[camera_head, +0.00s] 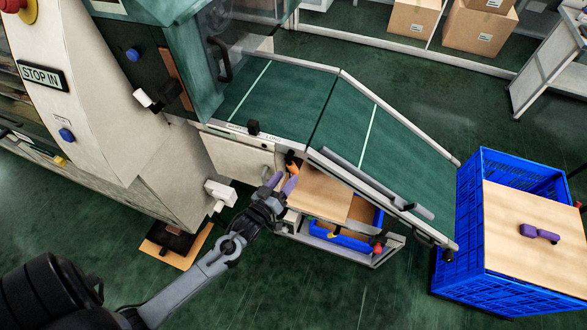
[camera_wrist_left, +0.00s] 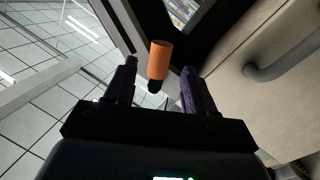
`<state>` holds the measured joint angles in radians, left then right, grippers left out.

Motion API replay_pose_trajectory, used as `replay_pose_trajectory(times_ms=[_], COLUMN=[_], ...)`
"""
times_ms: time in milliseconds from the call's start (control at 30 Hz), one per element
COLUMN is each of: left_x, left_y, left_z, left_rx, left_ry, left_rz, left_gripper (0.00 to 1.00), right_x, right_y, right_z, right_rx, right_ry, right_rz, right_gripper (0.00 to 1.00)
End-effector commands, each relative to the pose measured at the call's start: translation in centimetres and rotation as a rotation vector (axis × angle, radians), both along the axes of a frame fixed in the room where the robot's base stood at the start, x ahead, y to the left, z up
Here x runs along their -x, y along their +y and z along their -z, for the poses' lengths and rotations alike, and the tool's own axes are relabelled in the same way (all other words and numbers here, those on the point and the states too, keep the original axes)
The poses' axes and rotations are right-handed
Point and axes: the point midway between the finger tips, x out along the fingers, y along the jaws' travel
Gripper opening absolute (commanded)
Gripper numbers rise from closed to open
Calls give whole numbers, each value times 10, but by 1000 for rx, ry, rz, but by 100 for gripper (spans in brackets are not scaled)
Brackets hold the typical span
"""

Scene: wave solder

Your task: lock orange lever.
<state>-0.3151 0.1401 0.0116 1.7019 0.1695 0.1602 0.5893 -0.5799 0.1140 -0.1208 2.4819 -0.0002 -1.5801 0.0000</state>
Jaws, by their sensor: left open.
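The orange lever (camera_head: 292,163) is a small orange handle under the upper end of the green conveyor in the head view. In the left wrist view the lever (camera_wrist_left: 160,60) shows as an orange cylinder with a dark end, between the two purple fingers. My left gripper (camera_head: 283,182) is open, its purple fingertips close below the lever. In the wrist view the left gripper (camera_wrist_left: 162,82) has a visible gap on both sides of the lever. Whether a finger touches it, I cannot tell. My right gripper is not in view.
The green conveyor (camera_head: 340,112) slopes down above the gripper to the right. A blue crate (camera_head: 490,283) with a wooden board stands at the right. A wooden board (camera_head: 325,197) lies below the conveyor. A white machine (camera_head: 150,150) stands at the left. Green floor is clear at the front.

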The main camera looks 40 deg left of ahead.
Motion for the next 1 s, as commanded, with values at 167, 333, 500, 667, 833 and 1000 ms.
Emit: replay_pose_trajectory(times_ms=[167,333,500,667,833,1000], left_x=[-29,-46,-54,-55,-55,-55], left_y=[4,6,7,7,7,7], left_z=[0,0,1,0,0,0], left_rx=[0,0,0,0,0,0], left_ry=[-2,0,1,1,1,1], left_rz=[0,1,0,0,0,0], left_gripper=[55,55,55,55,50,24], right_x=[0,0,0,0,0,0], right_y=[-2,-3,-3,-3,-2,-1], right_z=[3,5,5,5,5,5], right_rx=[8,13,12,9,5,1], right_ry=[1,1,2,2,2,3], right_rz=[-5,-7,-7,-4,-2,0], right_gripper=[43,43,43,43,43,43])
